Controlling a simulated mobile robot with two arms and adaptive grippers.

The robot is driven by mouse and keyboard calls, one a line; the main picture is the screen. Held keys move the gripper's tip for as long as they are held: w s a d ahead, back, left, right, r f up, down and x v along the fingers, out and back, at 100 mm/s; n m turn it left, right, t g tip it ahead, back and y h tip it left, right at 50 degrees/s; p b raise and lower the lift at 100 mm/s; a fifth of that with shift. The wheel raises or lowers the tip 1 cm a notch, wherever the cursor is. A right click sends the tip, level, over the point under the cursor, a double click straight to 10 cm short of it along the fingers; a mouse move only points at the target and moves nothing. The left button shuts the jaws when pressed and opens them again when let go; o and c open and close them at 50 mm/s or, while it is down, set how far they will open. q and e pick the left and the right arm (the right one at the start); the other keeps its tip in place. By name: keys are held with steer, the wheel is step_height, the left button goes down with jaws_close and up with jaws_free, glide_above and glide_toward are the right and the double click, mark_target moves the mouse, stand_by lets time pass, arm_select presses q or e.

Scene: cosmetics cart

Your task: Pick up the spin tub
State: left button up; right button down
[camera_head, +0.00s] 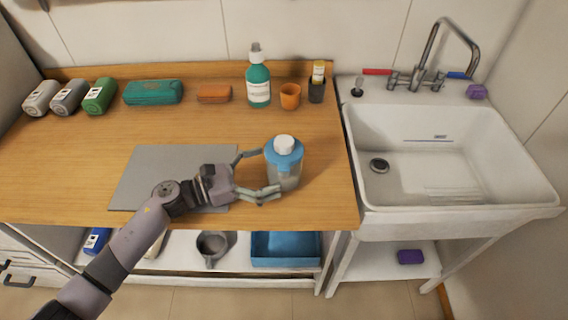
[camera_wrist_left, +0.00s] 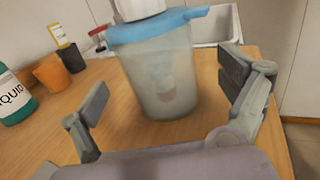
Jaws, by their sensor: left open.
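The spin tub (camera_head: 284,170) stands upright on the wooden counter near its right front edge. It has a cloudy clear body, a blue lid and a white knob on top. In the left wrist view the tub (camera_wrist_left: 160,80) stands between the two fingers, with a gap visible on each side. My left gripper (camera_head: 262,172) is open around the tub, one finger behind it and one in front. It also shows in the left wrist view (camera_wrist_left: 168,105). My right gripper is not in view.
A green bottle (camera_head: 258,84), an orange cup (camera_head: 290,97) and a dark cup (camera_head: 317,90) stand behind the tub. A grey mat (camera_head: 150,178) lies to its left. A white sink (camera_head: 450,211) is at the right. The counter right around the tub is clear.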

mark_target(283, 164)
arm_select(q)
steer(key=p+x, duration=0.1)
steer(key=x, duration=0.3)
steer(key=shift+w+p, duration=0.15)
steer(key=shift+p, duration=0.2)
steer(key=shift+w+d+f, duration=0.1)
steer(key=shift+d, duration=0.2)
steer(key=shift+a, duration=0.1)
steer(key=shift+c, duration=0.6)
steer(key=c, duration=1.4)
